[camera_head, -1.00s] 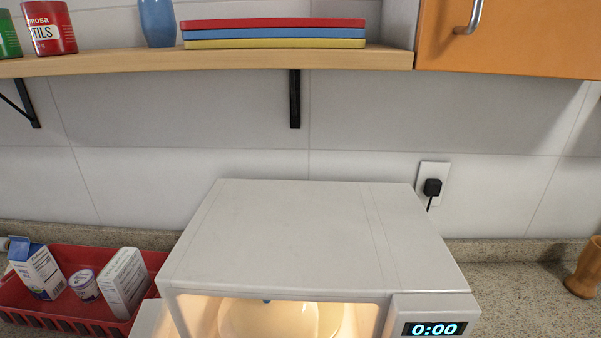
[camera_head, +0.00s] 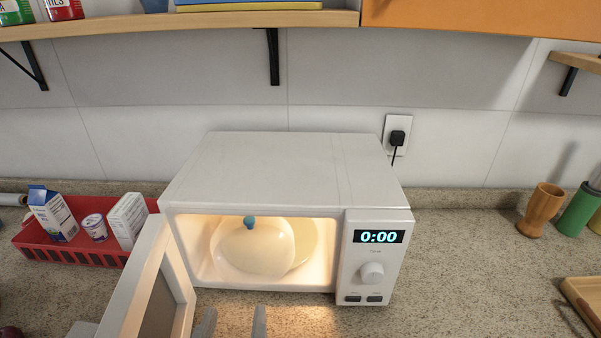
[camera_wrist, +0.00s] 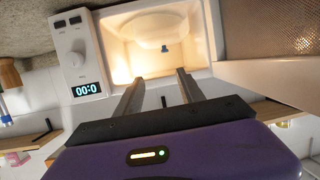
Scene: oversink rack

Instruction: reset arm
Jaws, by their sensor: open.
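My gripper (camera_head: 232,322) shows at the bottom edge of the head view, in front of the microwave, with its two fingers apart and nothing between them. In the wrist view my gripper (camera_wrist: 158,88) is open and points at the lit cavity. The white microwave (camera_head: 290,170) stands on the counter with its door (camera_head: 150,285) swung open to the left. Inside is a cream rounded dish or lid with a blue knob (camera_head: 249,222); it also shows in the wrist view (camera_wrist: 165,35). The gripper is outside the cavity, apart from the dish.
A red basket (camera_head: 60,250) with cartons and a small tub stands left of the microwave. A wooden cup (camera_head: 540,210), a green container (camera_head: 580,212) and a wooden tray (camera_head: 585,300) are at right. A shelf (camera_head: 180,22) hangs above. Counter right of the microwave is mostly clear.

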